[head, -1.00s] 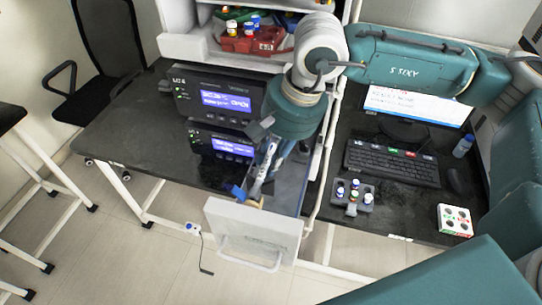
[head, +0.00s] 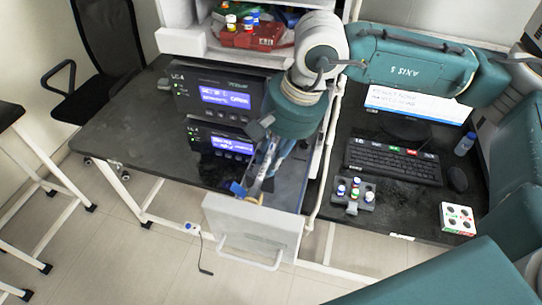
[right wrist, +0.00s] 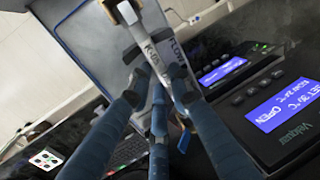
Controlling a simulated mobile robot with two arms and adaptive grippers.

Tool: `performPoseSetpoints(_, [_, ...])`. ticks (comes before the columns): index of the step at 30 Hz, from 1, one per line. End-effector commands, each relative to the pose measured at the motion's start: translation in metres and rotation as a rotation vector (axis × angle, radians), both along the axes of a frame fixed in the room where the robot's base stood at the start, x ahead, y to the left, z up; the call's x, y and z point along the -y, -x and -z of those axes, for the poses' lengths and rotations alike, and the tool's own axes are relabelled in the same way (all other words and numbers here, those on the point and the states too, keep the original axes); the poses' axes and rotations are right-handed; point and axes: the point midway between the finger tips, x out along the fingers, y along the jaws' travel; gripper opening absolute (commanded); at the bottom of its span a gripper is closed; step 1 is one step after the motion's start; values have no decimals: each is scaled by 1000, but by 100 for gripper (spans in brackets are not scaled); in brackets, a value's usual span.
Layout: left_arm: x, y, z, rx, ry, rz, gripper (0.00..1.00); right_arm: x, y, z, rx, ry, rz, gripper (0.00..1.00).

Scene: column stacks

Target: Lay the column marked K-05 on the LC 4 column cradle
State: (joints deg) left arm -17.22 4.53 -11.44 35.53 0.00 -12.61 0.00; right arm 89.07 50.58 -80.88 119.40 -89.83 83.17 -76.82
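The column marked K-05 (right wrist: 165,55) is a pale metal tube with a flow label and a brass-coloured end, in the right wrist view. My right gripper (right wrist: 158,85) has its dark blue fingers closed around it. In the head view the right gripper (head: 262,172) points down with the column inside the open drawer-like bay right of the two instruments. The upper instrument (head: 180,88) is marked LC 4; its display reads OPEN. The cradle itself is hidden or cannot be made out, so I cannot tell whether the column touches it. My left gripper is not in view.
The bay's pale front panel (head: 250,232) with a handle stands out at the bench's front edge. A white upright frame is just right of my gripper. A keyboard (head: 393,160), vial rack (head: 352,197) and white box (head: 458,219) are further right. The bench's left part is clear.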

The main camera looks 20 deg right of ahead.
Motion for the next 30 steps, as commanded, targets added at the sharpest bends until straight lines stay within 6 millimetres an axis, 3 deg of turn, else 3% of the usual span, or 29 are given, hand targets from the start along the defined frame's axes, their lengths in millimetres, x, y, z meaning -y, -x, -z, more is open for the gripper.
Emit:
performPoseSetpoints(1, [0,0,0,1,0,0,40,0,0,-1,1,-2,0,29])
performPoseSetpoints(3, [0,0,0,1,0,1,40,0,0,-1,1,-1,0,41])
performPoseSetpoints(14, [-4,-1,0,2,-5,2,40,1,1,-4,-1,-1,0,41])
performPoseSetpoints(30, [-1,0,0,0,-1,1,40,22,14,-100,4,-2,1,41])
